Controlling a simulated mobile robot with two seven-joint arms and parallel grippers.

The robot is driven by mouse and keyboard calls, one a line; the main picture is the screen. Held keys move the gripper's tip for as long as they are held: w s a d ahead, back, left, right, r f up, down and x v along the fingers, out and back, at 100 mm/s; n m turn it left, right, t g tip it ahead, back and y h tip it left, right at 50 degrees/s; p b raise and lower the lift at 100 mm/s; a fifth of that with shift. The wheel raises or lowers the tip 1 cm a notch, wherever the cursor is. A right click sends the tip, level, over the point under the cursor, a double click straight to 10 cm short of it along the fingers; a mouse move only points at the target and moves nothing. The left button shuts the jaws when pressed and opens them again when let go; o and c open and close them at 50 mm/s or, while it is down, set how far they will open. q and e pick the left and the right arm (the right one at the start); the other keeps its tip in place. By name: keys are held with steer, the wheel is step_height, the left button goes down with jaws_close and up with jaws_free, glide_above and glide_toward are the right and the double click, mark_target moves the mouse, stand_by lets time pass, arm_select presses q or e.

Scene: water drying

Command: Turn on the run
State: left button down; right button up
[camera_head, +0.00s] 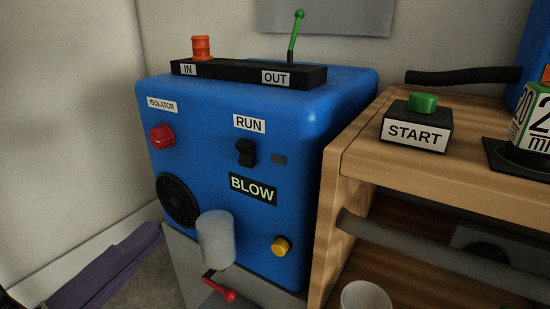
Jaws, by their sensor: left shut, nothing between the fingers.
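The RUN label (249,124) is on the front of a blue machine (215,100). Below it is a black rocker switch (246,153), with a small dark window (279,159) to its right that shows no light. My left gripper (151,236) is purple, low at the left edge of the view, shut and empty. It is to the lower left of the switch and apart from it. My right gripper is not in view.
The blue front also has a red ISOLATOR knob (162,137), a round black vent (176,201), a grey cylinder (216,240) and a yellow knob (281,246). A wooden shelf (330,200) at the right bears a green START button (423,102). The space before the switch looks clear.

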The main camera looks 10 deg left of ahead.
mark_target(245, 151)
arm_select(q)
steer(key=b+x, duration=0.1)
steer(key=x, duration=1.3)
steer(key=shift+b, duration=0.3)
